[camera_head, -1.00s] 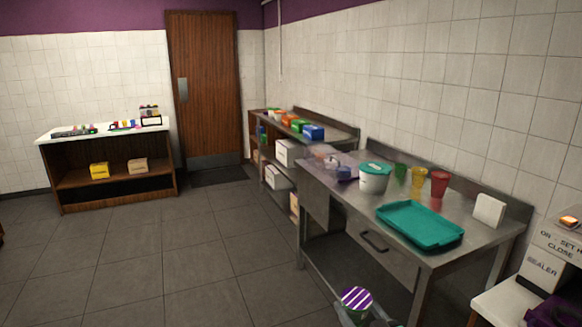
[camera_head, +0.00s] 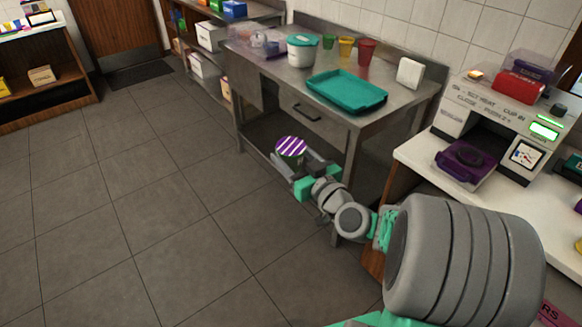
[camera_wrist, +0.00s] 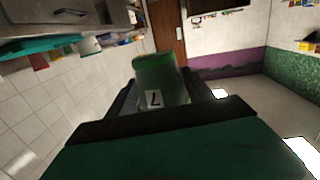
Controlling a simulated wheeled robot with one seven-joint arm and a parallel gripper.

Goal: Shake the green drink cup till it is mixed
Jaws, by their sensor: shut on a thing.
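The green drink cup (camera_head: 289,158) has a purple-and-white striped top and is held in the air in front of the steel table. My gripper (camera_head: 304,163) is shut on it, with my arm reaching from the lower right. In the wrist view the green cup (camera_wrist: 158,75) sits between the two dark fingers of my gripper (camera_wrist: 165,98), with a small white marked label on its side. The cup looks slightly tilted in the head view. Whether its contents are mixed cannot be seen.
The steel table (camera_head: 285,82) behind the cup bears a teal tray (camera_head: 346,92), a white tub (camera_head: 301,52) and green, yellow and red cups (camera_head: 367,50). A sealer machine (camera_head: 497,115) stands on a white counter (camera_head: 425,160) at right. The floor at left is clear.

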